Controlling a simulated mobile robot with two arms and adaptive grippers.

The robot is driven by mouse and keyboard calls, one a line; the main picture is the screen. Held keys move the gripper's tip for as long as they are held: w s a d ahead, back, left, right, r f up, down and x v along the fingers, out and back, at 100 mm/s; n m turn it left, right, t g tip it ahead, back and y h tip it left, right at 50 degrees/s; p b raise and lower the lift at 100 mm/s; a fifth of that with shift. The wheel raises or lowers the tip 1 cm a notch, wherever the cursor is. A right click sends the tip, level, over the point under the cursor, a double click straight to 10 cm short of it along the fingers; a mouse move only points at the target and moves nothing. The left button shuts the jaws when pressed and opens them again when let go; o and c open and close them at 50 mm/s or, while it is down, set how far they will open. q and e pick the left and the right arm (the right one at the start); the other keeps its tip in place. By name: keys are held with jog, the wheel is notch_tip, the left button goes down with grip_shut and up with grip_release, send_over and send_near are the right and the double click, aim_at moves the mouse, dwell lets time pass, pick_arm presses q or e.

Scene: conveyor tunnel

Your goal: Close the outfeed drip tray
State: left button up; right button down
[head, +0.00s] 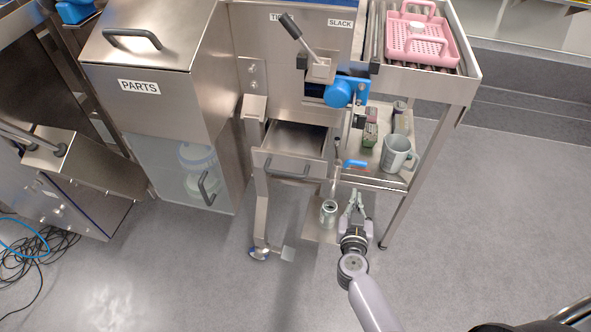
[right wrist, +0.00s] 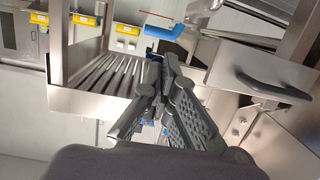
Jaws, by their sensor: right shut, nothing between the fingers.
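The outfeed drip tray (head: 298,138) is a steel drawer under the machine, below the lever and the blue motor. It is pulled out, and its inside shows from above. Its front carries a dark bar handle (head: 288,170). In the right wrist view, the handle (right wrist: 268,88) is on a steel front at the right. My right gripper (head: 354,197) is shut and empty. It is to the right of the tray front and nearer to me, apart from the handle. Its closed fingers (right wrist: 168,62) fill the middle of the right wrist view. My left gripper is not in view.
A metal can (head: 328,212) stands close left of my right gripper. A pink basket (head: 415,38) sits on rollers above. The PARTS cabinet (head: 150,90) is left. Floor at right is clear.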

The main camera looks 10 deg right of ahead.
jog(key=s+a+f+n+t+y+b, duration=0.15)
jog(key=n+y+b, duration=0.4)
jog(key=n, duration=0.75)
jog(key=s+a+r+n+t+y+b, duration=0.1)
jog(key=s+a+n+y+b, duration=0.2)
jog(key=n+y, duration=0.7)
jog(key=shift+w+a+f+n+h, duration=0.1)
jog(key=shift+w+a+n+h, duration=0.35)
jog(key=shift+w, duration=1.9)
jog(key=shift+w+a+f+n+h, duration=0.1)
jog(key=shift+w+a+n+h, duration=0.4)
jog(key=shift+w, duration=1.8)
jog(key=shift+w+a+f+n+h, duration=0.15)
jog(key=shift+w+n+h, duration=0.6)
jog(key=shift+w, duration=1.6)
jog(key=shift+r, duration=0.1)
